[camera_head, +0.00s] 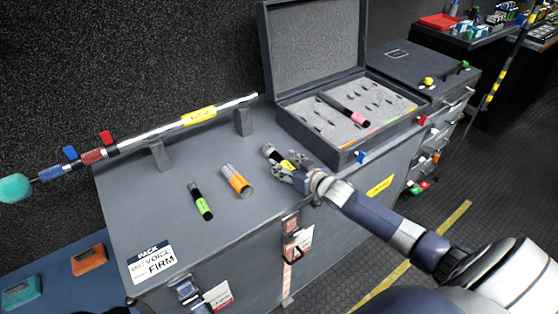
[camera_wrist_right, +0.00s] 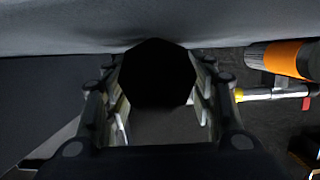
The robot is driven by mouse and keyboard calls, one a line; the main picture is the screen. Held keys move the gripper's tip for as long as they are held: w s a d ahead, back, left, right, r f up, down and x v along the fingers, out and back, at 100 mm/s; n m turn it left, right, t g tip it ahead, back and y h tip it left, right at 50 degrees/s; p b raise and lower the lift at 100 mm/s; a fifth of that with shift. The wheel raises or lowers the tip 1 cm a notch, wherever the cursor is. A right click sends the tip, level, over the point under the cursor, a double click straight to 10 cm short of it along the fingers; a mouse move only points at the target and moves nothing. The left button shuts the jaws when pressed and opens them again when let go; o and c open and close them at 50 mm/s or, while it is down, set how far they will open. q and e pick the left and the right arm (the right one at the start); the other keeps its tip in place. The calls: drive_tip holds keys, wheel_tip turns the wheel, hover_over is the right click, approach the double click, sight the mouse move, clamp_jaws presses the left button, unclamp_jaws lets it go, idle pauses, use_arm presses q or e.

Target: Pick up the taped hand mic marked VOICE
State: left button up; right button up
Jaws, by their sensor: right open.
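A yellow-taped hand mic (camera_head: 271,154) lies on the grey case top (camera_head: 225,165). My right gripper (camera_head: 286,172) is at its near end, fingers on either side. In the right wrist view a dark round mic end (camera_wrist_right: 158,72) sits between the open fingers of my right gripper (camera_wrist_right: 160,95); contact cannot be told. An orange-taped mic (camera_head: 237,182) and a green-taped mic (camera_head: 202,202) lie to the left. A pink-taped mic (camera_head: 345,109) lies in the open foam case. The tape lettering is too small to read. My left gripper is not in view.
The open foam-lined case (camera_head: 293,136) stands behind my right gripper. A striped boom pole (camera_head: 199,116) rests on two stands along the back left. A card (camera_head: 152,262) reading "PACK MIC VOICE FIRM" lies at the front left. The case top between card and mics is clear.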

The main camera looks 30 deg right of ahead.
drive_tip(key=shift+w+f, duration=0.15)
drive_tip(key=shift+w, duration=0.4)
drive_tip(key=shift+c, duration=0.2)
clamp_jaws()
